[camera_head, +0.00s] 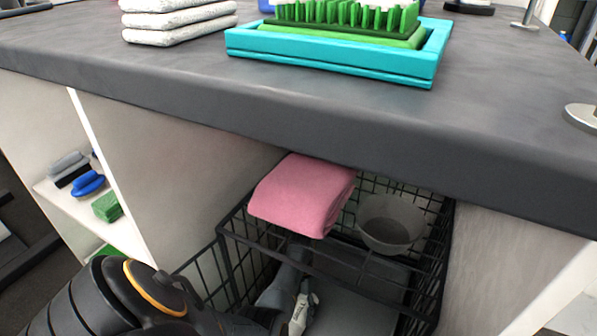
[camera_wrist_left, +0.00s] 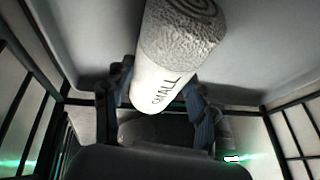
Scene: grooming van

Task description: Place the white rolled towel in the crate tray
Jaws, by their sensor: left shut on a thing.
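My left gripper (camera_head: 290,296) reaches into the black wire crate (camera_head: 230,237) under the counter. It is shut on the white rolled towel (camera_head: 301,315), of which only a small part shows in the head view. In the left wrist view the towel (camera_wrist_left: 168,62) lies between the two fingertips (camera_wrist_left: 155,100), with "SMALL" printed on its side and a spiral end. The grey crate tray (camera_head: 358,312) lies beneath and beside the towel; it also shows as a smooth grey surface in the wrist view (camera_wrist_left: 252,65). I cannot tell whether the towel touches it. My right gripper is not in view.
A folded pink towel (camera_head: 303,195) and a grey bowl (camera_head: 390,222) sit at the crate's upper level. The dark counter (camera_head: 330,115) overhangs them, carrying a turquoise tray (camera_head: 335,66) with a green brush. Shelves with brushes stand at the left.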

